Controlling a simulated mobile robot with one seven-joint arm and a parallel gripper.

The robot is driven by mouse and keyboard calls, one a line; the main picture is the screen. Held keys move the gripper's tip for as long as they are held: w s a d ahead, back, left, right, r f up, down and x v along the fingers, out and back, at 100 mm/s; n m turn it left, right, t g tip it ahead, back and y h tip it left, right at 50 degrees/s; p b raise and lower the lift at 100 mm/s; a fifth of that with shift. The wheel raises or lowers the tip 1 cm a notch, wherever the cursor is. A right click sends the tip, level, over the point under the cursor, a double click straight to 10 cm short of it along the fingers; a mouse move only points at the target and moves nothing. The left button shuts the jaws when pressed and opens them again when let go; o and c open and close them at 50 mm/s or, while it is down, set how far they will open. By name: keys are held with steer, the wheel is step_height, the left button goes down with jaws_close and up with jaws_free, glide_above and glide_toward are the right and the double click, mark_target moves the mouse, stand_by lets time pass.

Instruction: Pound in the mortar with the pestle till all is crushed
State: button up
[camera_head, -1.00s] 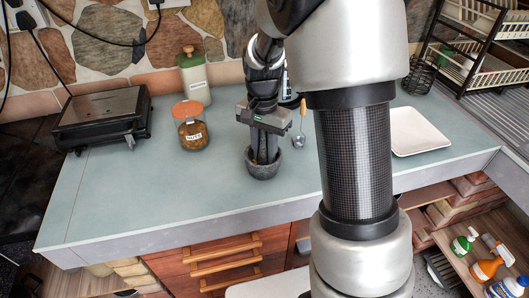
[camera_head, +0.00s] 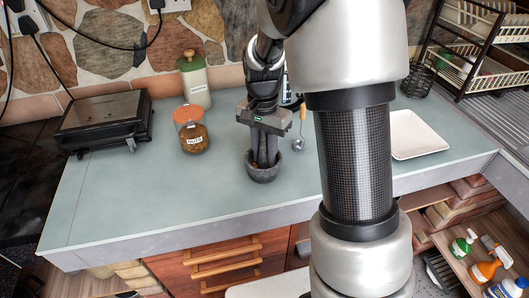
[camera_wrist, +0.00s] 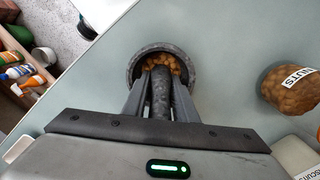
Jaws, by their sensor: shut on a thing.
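The dark grey stone mortar (camera_head: 263,175) stands upright on the counter near its front edge; it also shows in the wrist view (camera_wrist: 160,48). Light brown nuts (camera_wrist: 163,61) lie inside it as rounded lumps; how far any are crushed is too small to tell. My gripper (camera_wrist: 160,88) is shut on the dark pestle (camera_wrist: 160,100), right above the mortar. The pestle points down into the mortar among the nuts, and its tip is hidden. In the head view, my gripper (camera_head: 263,152) hides much of the pestle.
A nuts jar (camera_head: 194,138) with an orange lid and a green-topped canister (camera_head: 195,82) stand behind left. A black appliance (camera_head: 103,120) is far left. A ladle (camera_head: 300,140) and white tray (camera_head: 417,135) lie to the right. The counter left of the mortar is clear.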

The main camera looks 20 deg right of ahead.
steer(key=shift+f+b, duration=0.35)
steer(key=shift+f, duration=0.35)
steer(key=shift+r, duration=0.1)
steer(key=shift+r+p, duration=1.05)
steer(key=shift+r, duration=0.15)
steer(key=shift+f, duration=0.25)
steer(key=shift+f+b, duration=0.85)
steer(key=shift+f, duration=0.2)
steer(key=shift+r, duration=0.1)
